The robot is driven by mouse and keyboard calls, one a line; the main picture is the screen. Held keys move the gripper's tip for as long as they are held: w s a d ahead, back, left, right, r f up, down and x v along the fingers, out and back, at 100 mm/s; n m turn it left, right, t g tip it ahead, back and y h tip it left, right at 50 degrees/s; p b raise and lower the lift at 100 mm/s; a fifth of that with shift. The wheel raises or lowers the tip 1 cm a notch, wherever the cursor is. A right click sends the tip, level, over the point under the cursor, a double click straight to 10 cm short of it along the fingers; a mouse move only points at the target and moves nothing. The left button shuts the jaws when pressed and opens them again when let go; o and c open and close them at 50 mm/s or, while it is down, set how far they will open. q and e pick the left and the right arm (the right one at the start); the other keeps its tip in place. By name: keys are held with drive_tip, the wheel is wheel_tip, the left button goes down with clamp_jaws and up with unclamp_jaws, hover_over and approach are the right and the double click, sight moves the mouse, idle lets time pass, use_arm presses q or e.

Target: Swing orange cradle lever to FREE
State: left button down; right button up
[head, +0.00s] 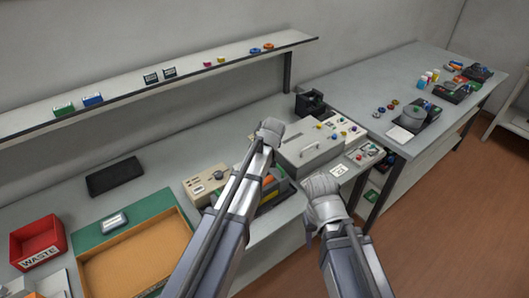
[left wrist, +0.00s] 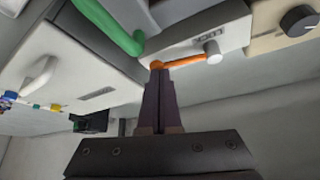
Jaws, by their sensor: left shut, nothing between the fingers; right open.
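The orange lever (left wrist: 186,61) shows in the left wrist view as a thin bar with a pale round knob (left wrist: 212,51) at its right end. It lies on a light grey cradle block (left wrist: 195,32) with a dark marking too small to read. My left gripper (left wrist: 159,72) is shut and empty, its fingertips at the lever's left end; whether they touch it I cannot tell. In the head view the cradle (head: 277,188) is partly hidden behind my left arm. My right gripper (head: 322,190) is open and empty in front of the bench, right of the cradle.
A green handle (left wrist: 108,27) is close left of the lever. A grey lidded box (head: 312,150) and a beige box with a knob (head: 205,184) flank the cradle. A wooden tray (head: 138,262) and red WASTE bin (head: 38,240) stand left. A shelf (head: 190,82) runs behind.

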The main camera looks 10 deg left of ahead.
use_arm(q)
drive_tip(key=shift+s, duration=0.1)
drive_tip(key=shift+s+a, duration=0.25)
drive_tip(key=shift+s, duration=0.45)
drive_tip(key=shift+r, duration=0.15)
use_arm(e)
drive_tip(key=shift+r, duration=0.2)
use_arm(q)
drive_tip(key=d+p+v, duration=0.1)
drive_tip(key=p+v, duration=1.1)
drive_tip(key=v, duration=0.1)
drive_tip(key=shift+d+r, duration=0.2)
drive_tip(key=shift+d, duration=0.2)
use_arm(e)
wheel_tip(320, 180, up, 12)
drive_tip(key=d, duration=0.2)
drive_tip(key=shift+s+f, duration=0.15)
drive_tip(key=shift+f, duration=0.05)
use_arm(q)
drive_tip(key=shift+d, duration=0.1)
